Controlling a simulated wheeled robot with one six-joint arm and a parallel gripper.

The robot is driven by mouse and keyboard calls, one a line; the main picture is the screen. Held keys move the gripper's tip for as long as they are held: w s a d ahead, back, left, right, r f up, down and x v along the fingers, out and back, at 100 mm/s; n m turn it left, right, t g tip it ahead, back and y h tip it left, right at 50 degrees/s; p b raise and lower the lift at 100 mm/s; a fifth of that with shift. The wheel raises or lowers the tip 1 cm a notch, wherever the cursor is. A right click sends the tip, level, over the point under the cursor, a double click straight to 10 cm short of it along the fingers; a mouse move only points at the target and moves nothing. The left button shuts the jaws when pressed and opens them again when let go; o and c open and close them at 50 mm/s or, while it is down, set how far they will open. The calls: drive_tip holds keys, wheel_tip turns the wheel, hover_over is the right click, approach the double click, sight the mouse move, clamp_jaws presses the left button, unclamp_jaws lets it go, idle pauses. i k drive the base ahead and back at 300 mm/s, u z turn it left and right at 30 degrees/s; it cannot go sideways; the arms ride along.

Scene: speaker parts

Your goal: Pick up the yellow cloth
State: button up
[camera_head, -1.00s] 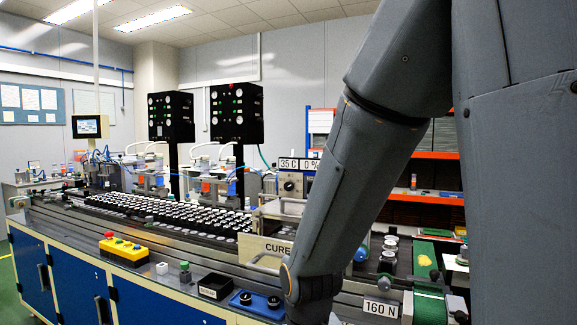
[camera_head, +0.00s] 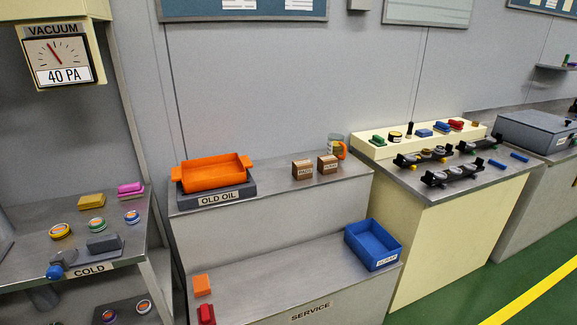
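A small yellow block-shaped thing (camera_head: 91,201) lies on the metal shelf marked COLD at the left. It may be the folded yellow cloth, but I cannot tell at this size. A pink item (camera_head: 130,189) lies just to its right, and round tins stand in front of it. My gripper and arm are not in view.
The COLD shelf (camera_head: 125,243) also holds a grey block (camera_head: 104,243). To its right, an orange tray (camera_head: 213,173) sits on the OLD OIL stand. A blue SCRAP bin (camera_head: 372,244) stands on the lower SERVICE shelf (camera_head: 285,270). Green floor (camera_head: 470,270) is clear at right.

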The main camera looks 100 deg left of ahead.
sight(95, 200)
drive_tip(key=u, duration=5.1)
drive_tip(key=i, duration=0.6)
drive_tip(key=u, duration=0.7)
drive_tip(key=i, duration=1.4)
drive_tip(key=z, duration=1)
drive_tip(key=i, duration=0.6)
drive_tip(key=z, duration=0.7)
